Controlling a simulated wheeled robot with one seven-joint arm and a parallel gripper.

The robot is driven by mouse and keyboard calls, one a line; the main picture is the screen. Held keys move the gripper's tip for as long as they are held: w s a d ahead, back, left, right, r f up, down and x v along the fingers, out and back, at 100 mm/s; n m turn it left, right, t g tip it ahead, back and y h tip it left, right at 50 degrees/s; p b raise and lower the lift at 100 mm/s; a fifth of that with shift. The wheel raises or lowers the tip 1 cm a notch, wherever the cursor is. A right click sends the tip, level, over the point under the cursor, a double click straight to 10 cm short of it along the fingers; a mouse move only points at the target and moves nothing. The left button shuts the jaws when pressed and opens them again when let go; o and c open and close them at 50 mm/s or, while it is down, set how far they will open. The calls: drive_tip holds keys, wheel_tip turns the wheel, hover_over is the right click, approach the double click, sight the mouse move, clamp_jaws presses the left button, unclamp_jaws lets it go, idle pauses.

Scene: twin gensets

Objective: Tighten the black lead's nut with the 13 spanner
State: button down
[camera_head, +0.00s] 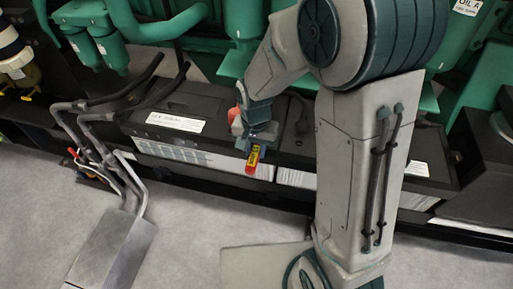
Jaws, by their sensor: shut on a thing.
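My gripper (258,136) is over the front part of the dark battery (208,108), near its front top edge. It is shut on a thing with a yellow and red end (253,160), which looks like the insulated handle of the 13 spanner. The rest of that thing is hidden by the fingers, and I cannot read a size on it. A black lead (303,112) shows on the battery top just right of my gripper. Its nut is too small or hidden to make out. A red cap (236,120) sits left of my gripper, partly behind it.
Green engine parts (180,25) stand close behind the batteries. Grey bent pipes with a flat plate (112,250) stand at the left front. A dark frame rail (225,192) runs along the battery front. The grey floor (200,240) in front is partly clear.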

drive_tip(key=shift+w+a+m, duration=0.3)
drive_tip(key=shift+a+m, duration=0.15)
drive_tip(key=shift+a, duration=0.05)
drive_tip(key=shift+w+a+m, duration=0.25)
drive_tip(key=shift+a+m, duration=0.2)
drive_tip(key=shift+a, duration=0.05)
drive_tip(key=shift+w+a+m, duration=0.5)
drive_tip(key=shift+a+m, duration=0.35)
drive_tip(key=shift+m, duration=0.05)
drive_tip(key=shift+w, duration=0.1)
drive_tip(key=shift+w+a+m, duration=0.6)
drive_tip(key=shift+a+m, duration=0.15)
drive_tip(key=shift+m, duration=0.15)
